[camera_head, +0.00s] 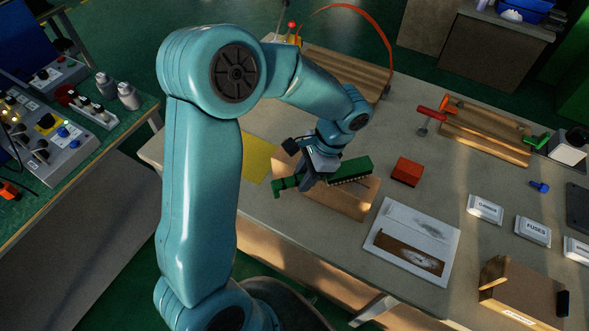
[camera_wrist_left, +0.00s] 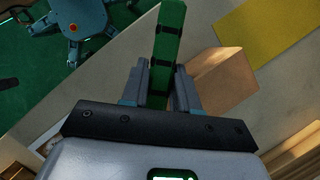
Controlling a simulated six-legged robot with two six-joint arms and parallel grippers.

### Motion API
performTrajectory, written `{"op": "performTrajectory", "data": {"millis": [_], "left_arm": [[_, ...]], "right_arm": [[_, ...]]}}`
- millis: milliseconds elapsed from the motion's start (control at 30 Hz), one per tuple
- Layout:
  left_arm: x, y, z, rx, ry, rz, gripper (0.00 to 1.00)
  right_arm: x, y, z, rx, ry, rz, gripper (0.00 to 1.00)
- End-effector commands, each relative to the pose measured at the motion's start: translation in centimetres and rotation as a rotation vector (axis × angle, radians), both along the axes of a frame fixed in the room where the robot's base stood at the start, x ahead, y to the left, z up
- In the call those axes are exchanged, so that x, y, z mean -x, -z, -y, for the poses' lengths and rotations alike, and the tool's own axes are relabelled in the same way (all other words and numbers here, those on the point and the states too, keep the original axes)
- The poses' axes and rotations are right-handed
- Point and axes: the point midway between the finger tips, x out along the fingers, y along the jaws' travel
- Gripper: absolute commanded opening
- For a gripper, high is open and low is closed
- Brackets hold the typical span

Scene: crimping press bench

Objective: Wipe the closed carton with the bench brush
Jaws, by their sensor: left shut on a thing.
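My left gripper (camera_head: 318,172) is shut on the green bench brush. The brush's long block (camera_head: 352,169) with bristles along its lower edge points right, and its green handle end (camera_head: 286,185) sticks out to the left. In the left wrist view the green brush (camera_wrist_left: 167,45) stands between the fingers of my left gripper (camera_wrist_left: 160,88). The closed tan carton (camera_head: 345,203) lies under the brush near the bench's front edge; it also shows in the left wrist view (camera_wrist_left: 222,82). I cannot tell whether the bristles touch it. My right gripper is not in view.
A yellow sheet (camera_head: 258,158) lies left of the carton. Several white packets (camera_head: 485,208) and a brown box (camera_head: 518,290) stand farther right.

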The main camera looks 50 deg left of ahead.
Motion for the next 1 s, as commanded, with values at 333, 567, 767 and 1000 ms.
{"op": "performTrajectory", "data": {"millis": [333, 567, 767, 1000], "left_arm": [[-0.7, -0.1, 2.0, 0.0, 0.0, 0.001, 0.0], [-1.1, 0.1, 3.5, 0.0, 0.001, 0.001, 0.0], [-0.8, 0.1, 2.5, -0.001, -0.004, 0.0, 0.0], [0.0, -0.1, 0.0, -0.001, -0.004, -0.001, 0.0]], "right_arm": [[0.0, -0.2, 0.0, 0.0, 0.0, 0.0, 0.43], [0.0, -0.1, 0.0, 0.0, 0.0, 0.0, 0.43], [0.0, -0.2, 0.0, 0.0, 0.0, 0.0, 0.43], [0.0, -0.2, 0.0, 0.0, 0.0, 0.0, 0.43]]}}
